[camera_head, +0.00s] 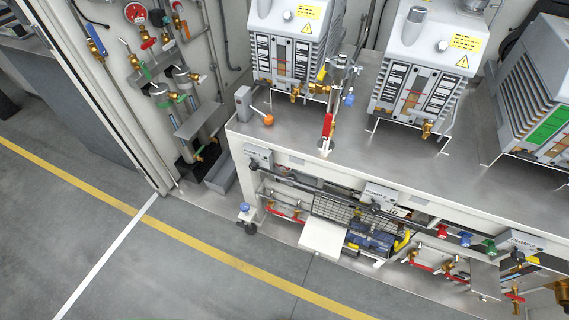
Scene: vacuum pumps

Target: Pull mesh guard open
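The mesh guard (338,213) is a dark wire grid in the front of the steel bench, below its top. It sits under a dark horizontal bar, left of a blue motor-like unit (370,240). A white panel (323,238) juts out just below the mesh and hides part of that area. I cannot tell from here how far open the guard stands. Neither of my grippers shows in the head view.
Several grey vacuum pumps (292,45) stand on the bench top (395,155). Red-handled valves (285,213) sit low on the bench front. A pipe panel (165,70) is at the left. The grey floor (190,270) with a yellow line is clear.

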